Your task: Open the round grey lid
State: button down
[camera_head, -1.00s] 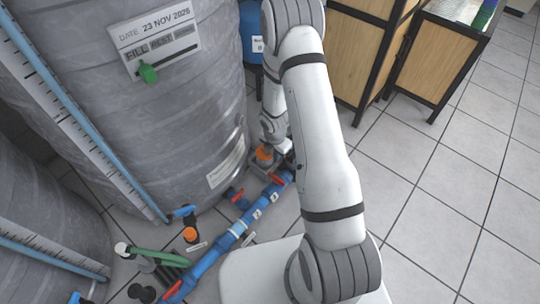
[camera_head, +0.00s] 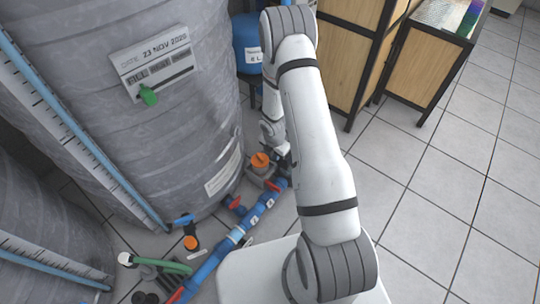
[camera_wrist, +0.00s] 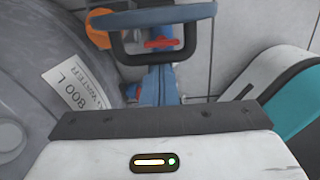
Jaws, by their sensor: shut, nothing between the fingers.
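No round grey lid shows clearly in the head view. In the wrist view a round grey disc (camera_wrist: 12,134) sits on the side of the grey tank (camera_wrist: 35,55), cut by the left edge; I cannot tell whether it is the lid. My gripper (camera_wrist: 152,16) is shut and empty, seen from behind above the blue pipe. In the head view it is low beside the tank (camera_head: 190,100), near the orange cap (camera_head: 260,160), and mostly hidden by my arm.
A blue pipe (camera_head: 228,241) with red valve handles runs along the floor by the tank. A second grey tank (camera_head: 40,215) stands at the left. A blue container (camera_head: 248,55) and wooden cabinets (camera_head: 430,72) stand behind. The tiled floor at the right (camera_head: 445,200) is clear.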

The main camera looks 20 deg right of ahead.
notch_tip(320, 180, up, 9)
jog(key=s+a+p, duration=0.1)
jog(key=a+p, duration=0.1)
jog(key=p, duration=0.2)
jog(key=shift+s, duration=0.3)
dwell(0.4)
